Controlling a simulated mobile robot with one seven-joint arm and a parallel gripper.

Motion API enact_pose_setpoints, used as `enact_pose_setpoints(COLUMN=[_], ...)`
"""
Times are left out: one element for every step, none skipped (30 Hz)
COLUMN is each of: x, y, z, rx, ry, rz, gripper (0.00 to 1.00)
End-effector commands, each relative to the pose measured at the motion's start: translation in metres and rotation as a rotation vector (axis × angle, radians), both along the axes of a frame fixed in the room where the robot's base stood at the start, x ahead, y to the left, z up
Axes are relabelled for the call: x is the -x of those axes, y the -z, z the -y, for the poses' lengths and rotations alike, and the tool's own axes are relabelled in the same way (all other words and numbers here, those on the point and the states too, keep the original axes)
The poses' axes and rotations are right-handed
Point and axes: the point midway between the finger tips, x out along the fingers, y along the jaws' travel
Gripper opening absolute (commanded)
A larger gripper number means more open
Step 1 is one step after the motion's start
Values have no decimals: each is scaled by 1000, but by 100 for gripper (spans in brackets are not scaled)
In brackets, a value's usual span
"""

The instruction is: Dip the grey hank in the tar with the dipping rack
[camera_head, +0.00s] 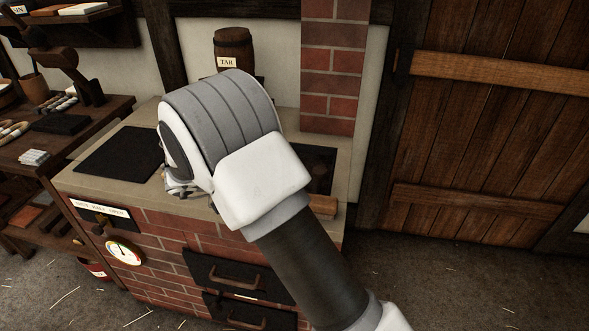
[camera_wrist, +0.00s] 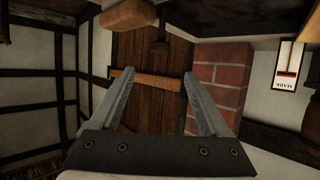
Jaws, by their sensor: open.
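A dark wooden barrel (camera_head: 234,42) labelled TAR stands at the back of the brick stove (camera_head: 160,250). I cannot make out the grey hank or the dipping rack for sure. Several small pale and grey hanks or coils (camera_head: 62,103) lie on the left bench. A dark recessed area (camera_head: 321,160) shows on the stove top, right of my arm, with a wooden piece (camera_head: 323,205) at its front; my arm hides the rest. My gripper (camera_wrist: 158,75) is open in the wrist view, with nothing between its fingers. In the head view it is mostly hidden by my wrist, above the stove top.
A black plate (camera_head: 120,154) lies on the stove's left. A dial gauge (camera_head: 125,252) and a drawer handle (camera_head: 238,281) are on its front. A brick chimney (camera_head: 333,65) rises behind. A plank door (camera_head: 495,125) is at right. The floor (camera_head: 450,280) at right is clear.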

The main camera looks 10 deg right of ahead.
Motion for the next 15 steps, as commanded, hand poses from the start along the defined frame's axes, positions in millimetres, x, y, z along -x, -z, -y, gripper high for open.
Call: enact_pose_setpoints(x=[3, 4, 6, 7, 8, 9, 9, 9, 10, 10, 10, 10, 10, 10, 10], y=[-4, -5, -6, -7, -8, -8, -9, -9, -9, -9, -9, -9, -9, -9, -9], z=[-7, -10, -13, -14, -16, -18, -18, -19, -20, -20, -20, -20, -20, -20, -20], rx=[0, -1, 0, 0, 0, 0, 0, 0, 0, 0, 0, 0, 0, 0, 0], ry=[-2, -2, -2, -1, 0, 0, 0, 0, 0, 0, 0, 0, 0, 0, 0], rz=[1, 0, 1, 0, 0, 0, 0, 0, 0, 0, 0, 0, 0, 0, 0], gripper=[80, 80, 80, 80, 80, 80, 80, 80, 80, 80, 80, 80, 80, 80, 80])
